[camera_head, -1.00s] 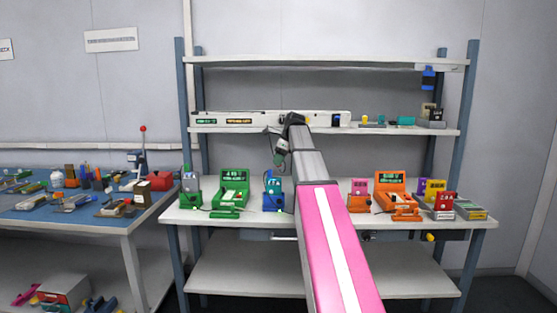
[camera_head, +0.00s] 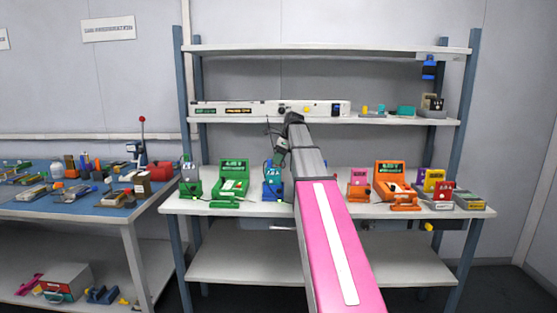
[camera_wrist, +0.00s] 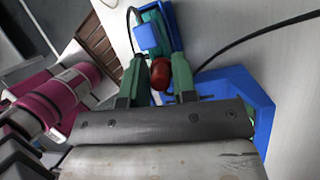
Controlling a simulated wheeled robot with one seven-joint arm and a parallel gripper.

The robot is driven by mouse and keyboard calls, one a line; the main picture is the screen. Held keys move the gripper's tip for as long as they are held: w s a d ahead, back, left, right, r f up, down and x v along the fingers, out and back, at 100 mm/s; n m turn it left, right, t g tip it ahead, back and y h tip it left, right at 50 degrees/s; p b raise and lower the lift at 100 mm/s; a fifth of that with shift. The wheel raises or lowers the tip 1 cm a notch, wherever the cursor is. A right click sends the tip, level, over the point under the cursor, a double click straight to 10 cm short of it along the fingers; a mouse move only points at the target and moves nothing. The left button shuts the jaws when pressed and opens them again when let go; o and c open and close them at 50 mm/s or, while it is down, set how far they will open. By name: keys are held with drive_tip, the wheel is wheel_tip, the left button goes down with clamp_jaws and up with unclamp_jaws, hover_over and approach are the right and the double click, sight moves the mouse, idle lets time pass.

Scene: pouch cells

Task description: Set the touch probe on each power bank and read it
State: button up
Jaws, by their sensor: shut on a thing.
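In the wrist view, the two green fingers of my gripper (camera_wrist: 160,82) are closed around a red-brown rounded piece (camera_wrist: 161,73). It looks like a knob of the touch probe, but I cannot tell for sure. A blue holder (camera_wrist: 256,100) lies around and beyond the fingers, with a blue block (camera_wrist: 147,36) and dark cables near it. In the head view, my gripper is over the bench by the blue unit (camera_head: 272,182), and its fingertips are too small to make out. Which items are power banks is not clear.
The white bench (camera_head: 330,212) also carries a green unit with a display (camera_head: 232,178), a pink unit (camera_head: 358,186), an orange unit with a display (camera_head: 390,180) and several small boxes at right. A shelf (camera_head: 385,120) runs above. A cluttered blue table (camera_head: 60,208) stands left.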

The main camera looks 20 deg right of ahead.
drive_tip(key=shift+s+f, duration=0.1)
drive_tip(key=shift+f, duration=0.4)
idle(0.3)
drive_tip(key=shift+r, duration=0.15)
idle(1.6)
drive_tip(key=shift+w+d+r, duration=0.1)
drive_tip(key=shift+w+r, duration=0.15)
drive_tip(key=shift+r, duration=1.1)
drive_tip(key=shift+w+r, duration=0.2)
drive_tip(key=shift+r, duration=1.3)
drive_tip(key=shift+r, duration=0.1)
drive_tip(key=shift+r, duration=0.9)
drive_tip(key=w+a, duration=0.4)
drive_tip(key=a, duration=1)
drive_tip(key=w+a, duration=0.5)
drive_tip(key=a, duration=0.9)
drive_tip(key=shift+a, duration=0.25)
